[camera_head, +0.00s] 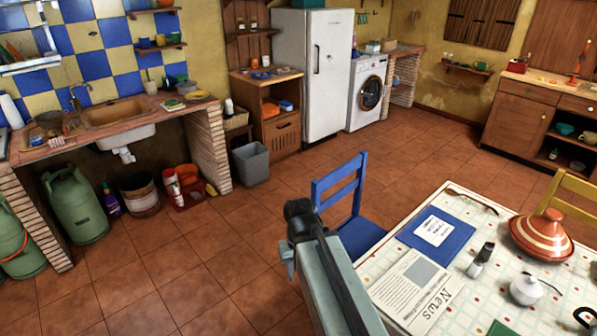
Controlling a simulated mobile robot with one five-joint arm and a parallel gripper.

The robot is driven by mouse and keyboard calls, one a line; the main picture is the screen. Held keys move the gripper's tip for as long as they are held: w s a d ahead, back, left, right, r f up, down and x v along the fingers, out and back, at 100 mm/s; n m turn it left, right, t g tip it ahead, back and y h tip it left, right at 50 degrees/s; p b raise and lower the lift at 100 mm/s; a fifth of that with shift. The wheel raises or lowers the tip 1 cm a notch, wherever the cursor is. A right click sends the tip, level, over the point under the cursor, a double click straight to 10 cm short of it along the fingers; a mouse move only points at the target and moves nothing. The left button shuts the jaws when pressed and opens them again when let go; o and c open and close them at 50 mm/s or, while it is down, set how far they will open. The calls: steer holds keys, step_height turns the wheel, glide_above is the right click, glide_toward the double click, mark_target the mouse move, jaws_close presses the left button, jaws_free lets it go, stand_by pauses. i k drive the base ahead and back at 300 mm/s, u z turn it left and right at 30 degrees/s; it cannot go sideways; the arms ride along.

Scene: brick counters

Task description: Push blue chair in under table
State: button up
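The blue chair (361,233) stands at the table's upper-left edge, its slatted backrest on the side away from the table. Its seat reaches to the table edge; I cannot tell how much is under the tabletop. My arm and the table hide its lower legs. The table (376,262) has a light, dotted cover and fills the lower right. My arm rises from the bottom centre, in front of the chair's lower left part. Its dark joint is left of the seat. I see no gripper fingers.
A yellow chair (568,192) stands at the table's far right. A tagine (541,235), newspaper (416,287) and blue folder (437,229) lie on the table. A grey bin (251,164) stands by the wooden cabinet (281,133). The tiled floor (200,265) left of the chair is clear.

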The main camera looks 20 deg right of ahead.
mark_target(357, 234)
steer(key=u, duration=0.8)
steer(key=i, duration=3.9)
steer(key=z, duration=0.8)
steer(key=i, duration=0.7)
steer(key=z, duration=0.5)
steer(key=k, duration=0.9)
steer(key=z, duration=0.15)
steer(key=i, duration=0.9)
steer(key=u, duration=0.3)
steer(key=k, duration=0.65)
steer(key=z, duration=0.25)
steer(key=i, duration=0.7)
